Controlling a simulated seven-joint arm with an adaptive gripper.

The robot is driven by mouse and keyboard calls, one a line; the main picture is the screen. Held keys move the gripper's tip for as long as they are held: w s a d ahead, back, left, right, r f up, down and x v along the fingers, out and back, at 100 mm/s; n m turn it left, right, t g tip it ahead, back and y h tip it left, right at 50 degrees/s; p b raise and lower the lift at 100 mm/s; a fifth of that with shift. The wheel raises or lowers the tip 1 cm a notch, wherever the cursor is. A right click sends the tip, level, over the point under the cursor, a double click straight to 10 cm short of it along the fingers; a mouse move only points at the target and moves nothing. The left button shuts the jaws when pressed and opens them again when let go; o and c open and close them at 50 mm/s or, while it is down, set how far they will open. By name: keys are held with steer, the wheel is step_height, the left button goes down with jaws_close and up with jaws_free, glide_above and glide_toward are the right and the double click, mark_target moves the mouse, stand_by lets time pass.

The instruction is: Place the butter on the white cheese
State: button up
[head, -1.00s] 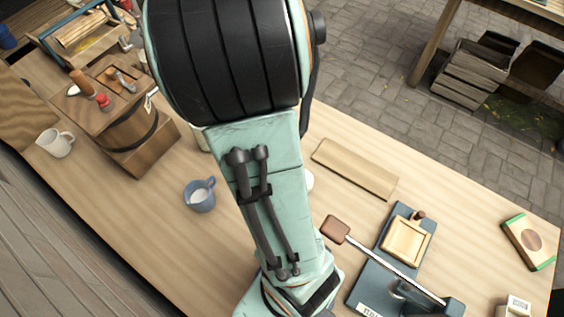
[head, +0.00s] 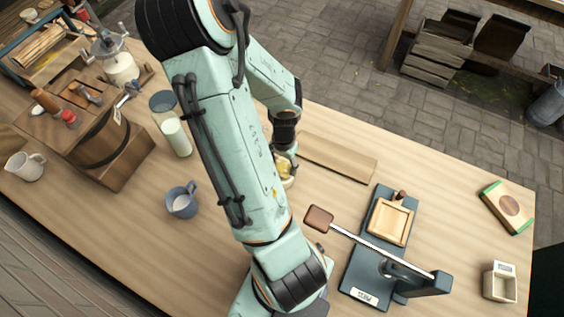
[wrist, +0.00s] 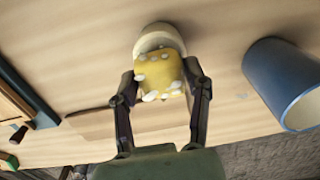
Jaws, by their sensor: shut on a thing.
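The butter is a yellow block with white spots (wrist: 158,75), held between the two fingers of my gripper (wrist: 160,82) in the wrist view. In the head view the butter (head: 286,181) shows as a small yellow patch under my gripper (head: 284,160), partly hidden by my arm. A round, off-white thing, apparently the white cheese (wrist: 155,35), shows right behind the butter in the wrist view and is partly covered by it. I cannot tell whether the butter touches it.
A wooden board (head: 338,158) lies right of my gripper. A blue-grey cup (wrist: 285,82) is near the gripper at right in the wrist view. A glass of milk (head: 176,138), a blue mug (head: 182,200) and a dark scale-like press (head: 367,270) stand on the table.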

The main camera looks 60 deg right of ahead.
mark_target(282, 165)
steer(key=shift+f, duration=0.25)
steer(key=shift+f, duration=0.1)
steer(key=o, duration=1.1)
steer(key=shift+o, duration=0.2)
step_height(282, 165, up, 12)
steer(key=shift+a+r, duration=0.1)
steer(key=shift+r, duration=0.1)
